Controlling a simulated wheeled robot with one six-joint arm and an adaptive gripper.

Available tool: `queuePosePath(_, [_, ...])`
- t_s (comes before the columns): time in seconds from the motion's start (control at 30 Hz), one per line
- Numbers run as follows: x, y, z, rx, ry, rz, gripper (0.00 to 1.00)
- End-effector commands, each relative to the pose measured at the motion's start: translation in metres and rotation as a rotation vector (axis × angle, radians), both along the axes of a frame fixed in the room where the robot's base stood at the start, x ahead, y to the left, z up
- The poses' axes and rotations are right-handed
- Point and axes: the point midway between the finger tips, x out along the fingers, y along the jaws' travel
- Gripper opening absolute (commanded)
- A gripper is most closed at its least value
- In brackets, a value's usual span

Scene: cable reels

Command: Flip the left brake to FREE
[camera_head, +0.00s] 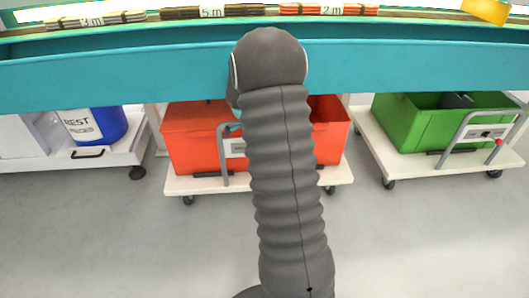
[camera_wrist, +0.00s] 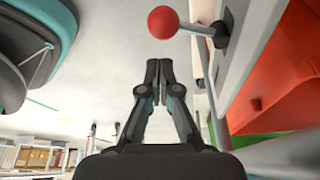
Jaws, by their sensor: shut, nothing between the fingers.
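In the wrist view my gripper (camera_wrist: 157,78) is shut and empty, its fingertips pressed together. Just beyond and above the tips is a brake lever with a red ball knob (camera_wrist: 163,21) and a short grey shaft. The shaft runs right into a black mount (camera_wrist: 222,30) on a pale panel beside a red crate (camera_wrist: 280,70). The knob looks apart from the fingertips. No FREE marking is readable. In the head view my arm hides the gripper, and a panel (camera_head: 235,147) shows on the handle of the middle trolley.
The middle trolley (camera_head: 190,185) carries the red crate. A green crate (camera_head: 420,125) stands on a right trolley, whose handle panel has a red knob (camera_head: 499,141). A blue bin (camera_head: 98,125) stands at left. A teal bench edge (camera_head: 120,72) crosses above the trolleys. The grey floor in front is clear.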

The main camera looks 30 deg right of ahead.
Motion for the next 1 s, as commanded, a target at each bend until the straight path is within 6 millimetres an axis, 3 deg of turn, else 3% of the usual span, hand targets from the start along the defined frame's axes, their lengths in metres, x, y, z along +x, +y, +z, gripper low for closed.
queuePosePath(0.3, [-0.002, 0.013, -0.001, 0.001, 0.001, 0.003, 0.0])
queuePosePath(0.67, [-0.002, 0.014, 0.001, 0.0, 0.0, 0.002, 0.0])
queuePosePath(1.0, [0.008, 0.024, 0.042, -0.001, -0.003, 0.003, 0.0])
